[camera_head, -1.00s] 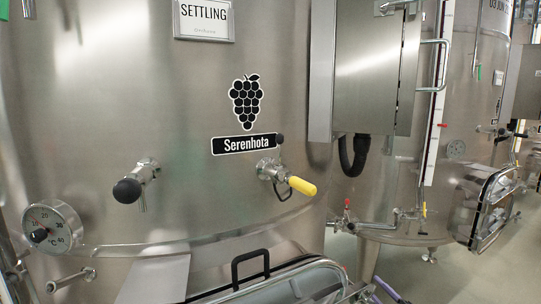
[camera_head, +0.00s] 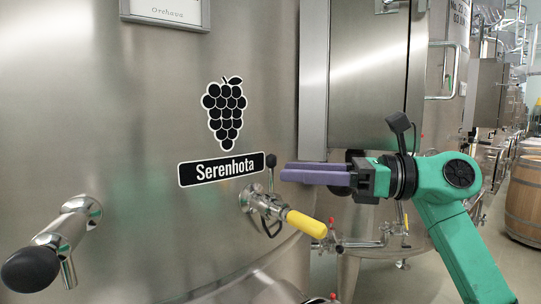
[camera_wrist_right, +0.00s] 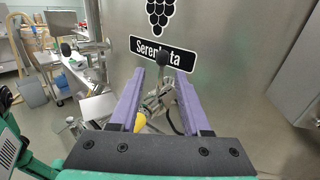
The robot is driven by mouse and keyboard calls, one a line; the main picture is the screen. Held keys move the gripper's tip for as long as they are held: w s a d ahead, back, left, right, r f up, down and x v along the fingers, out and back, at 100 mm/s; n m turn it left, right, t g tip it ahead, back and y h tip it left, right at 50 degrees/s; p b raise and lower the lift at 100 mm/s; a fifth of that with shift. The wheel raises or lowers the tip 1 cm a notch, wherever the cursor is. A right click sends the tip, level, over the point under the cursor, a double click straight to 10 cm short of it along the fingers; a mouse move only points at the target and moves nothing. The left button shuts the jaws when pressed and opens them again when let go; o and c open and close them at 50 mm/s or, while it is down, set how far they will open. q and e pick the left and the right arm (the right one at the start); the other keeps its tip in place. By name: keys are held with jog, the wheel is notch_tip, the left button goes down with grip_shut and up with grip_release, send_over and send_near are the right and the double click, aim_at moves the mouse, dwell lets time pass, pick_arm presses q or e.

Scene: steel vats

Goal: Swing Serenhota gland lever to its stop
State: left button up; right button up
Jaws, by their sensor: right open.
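The Serenhota label (camera_head: 221,169) is on the steel vat, under a grape emblem. Just right of it a valve fitting (camera_head: 250,199) sticks out, with a thin upright lever ending in a black knob (camera_head: 271,160) and a yellow-gripped handle (camera_head: 306,223) pointing right and down. My right gripper (camera_head: 284,172) comes from the right, its purple fingers level beside the black knob. In the right wrist view its jaws (camera_wrist_right: 160,76) are open and empty; the black knob (camera_wrist_right: 163,59) appears between and beyond the fingertips. The yellow handle (camera_wrist_right: 140,121) shows lower, near the left finger. My left gripper is out of view.
A second fitting with a large black knob (camera_head: 30,268) juts out at lower left. A steel cabinet (camera_head: 368,75) stands behind my right arm. A pipe with red-handled valve (camera_head: 332,236) lies lower right. A wooden barrel (camera_head: 524,200) stands at far right.

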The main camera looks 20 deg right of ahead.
aim_at(271, 166)
jog(key=p+x, duration=0.1)
jog(key=x, duration=0.4)
jog(key=shift+w, duration=0.1)
jog(key=shift+d, duration=0.1)
grip_shut()
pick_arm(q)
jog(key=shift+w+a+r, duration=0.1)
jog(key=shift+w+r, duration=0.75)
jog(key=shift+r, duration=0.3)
